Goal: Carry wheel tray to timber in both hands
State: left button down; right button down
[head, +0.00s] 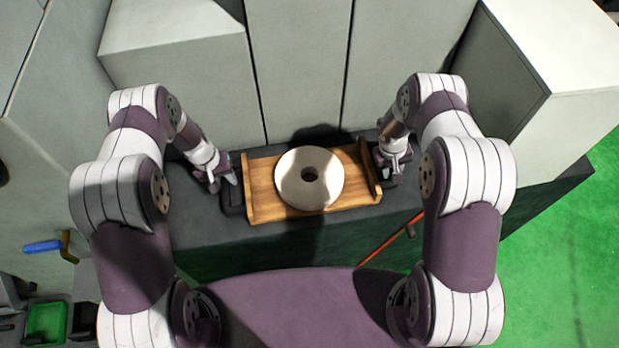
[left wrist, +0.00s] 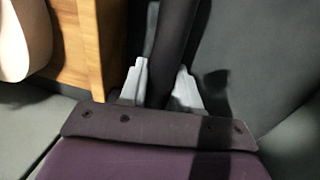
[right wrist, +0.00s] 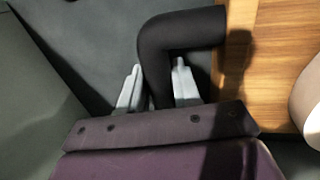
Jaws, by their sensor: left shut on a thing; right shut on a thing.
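The wooden wheel tray (head: 262,190) lies on a dark ledge in front of grey panels, with a pale grinding wheel (head: 290,188) with a central hole flat on it. Black handles stick out at both ends. My left gripper (head: 229,180) is shut on the left black handle (left wrist: 174,40), beside the wooden end wall (left wrist: 85,45). My right gripper (head: 386,172) is shut on the right black handle (right wrist: 178,32), beside the tray's other end (right wrist: 262,70). The timber cannot be made out in these views.
Grey machine panels (head: 297,60) rise right behind the tray. A pale cabinet (head: 555,80) stands at the right. A red bar (head: 388,240) shows below the ledge. Green floor (head: 560,250) lies open at the right. A blue-handled lever (head: 43,246) and a green bin (head: 46,322) are at the left.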

dwell(0.3)
